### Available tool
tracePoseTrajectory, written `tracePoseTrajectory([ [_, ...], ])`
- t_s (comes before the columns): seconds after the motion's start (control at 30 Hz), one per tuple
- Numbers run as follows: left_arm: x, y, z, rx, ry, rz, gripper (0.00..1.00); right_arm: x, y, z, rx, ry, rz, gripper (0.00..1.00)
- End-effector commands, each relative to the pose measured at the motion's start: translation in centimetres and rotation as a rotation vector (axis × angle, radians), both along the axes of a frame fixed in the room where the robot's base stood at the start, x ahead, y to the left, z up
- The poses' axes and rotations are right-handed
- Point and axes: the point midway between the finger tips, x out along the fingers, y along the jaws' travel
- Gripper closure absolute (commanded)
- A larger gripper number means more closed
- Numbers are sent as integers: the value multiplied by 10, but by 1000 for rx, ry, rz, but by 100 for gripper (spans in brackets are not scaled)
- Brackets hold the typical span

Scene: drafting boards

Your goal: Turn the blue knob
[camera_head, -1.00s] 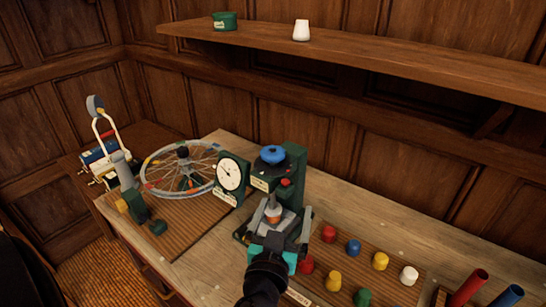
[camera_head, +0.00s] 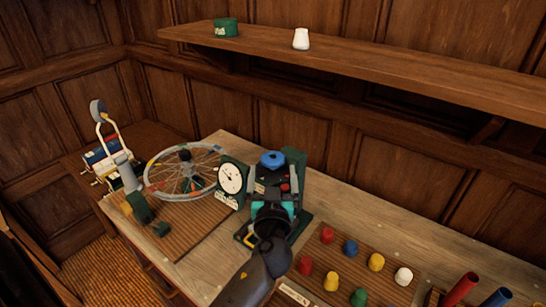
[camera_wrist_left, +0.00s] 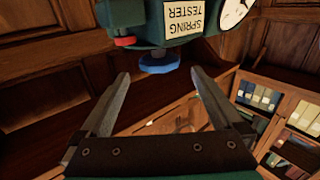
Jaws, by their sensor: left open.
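The blue knob (camera_head: 272,158) sits on top of the green spring tester (camera_head: 294,180), a stand with a round white dial (camera_head: 231,178) beside it. My left gripper (camera_head: 273,190) is in front of the tester, just below the knob in the head view; its wrist hides part of the tester. In the left wrist view, the open left gripper (camera_wrist_left: 160,76) has its two fingers spread, and the blue knob (camera_wrist_left: 159,63) shows beyond the gap between the tips. The picture there is upside down, with a red part (camera_wrist_left: 125,41) near the knob. My right gripper is not in view.
A spoked wheel (camera_head: 185,172) stands left of the tester. A board with several coloured knobs (camera_head: 351,248) lies to the right, with red and blue tubes (camera_head: 496,298) beyond. A shelf (camera_head: 370,70) with a green tin and white cup runs above along the wall.

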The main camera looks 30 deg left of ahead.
Motion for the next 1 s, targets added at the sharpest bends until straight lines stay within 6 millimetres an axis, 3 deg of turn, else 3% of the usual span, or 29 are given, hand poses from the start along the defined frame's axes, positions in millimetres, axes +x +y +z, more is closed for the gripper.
tracePoseTrajectory([
  [0.3,34,20,1,1,-1,-2,0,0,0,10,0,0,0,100],
  [0.77,41,25,0,0,0,-2,0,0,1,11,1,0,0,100],
  [1.0,40,24,0,0,0,-2,27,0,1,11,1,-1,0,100],
])
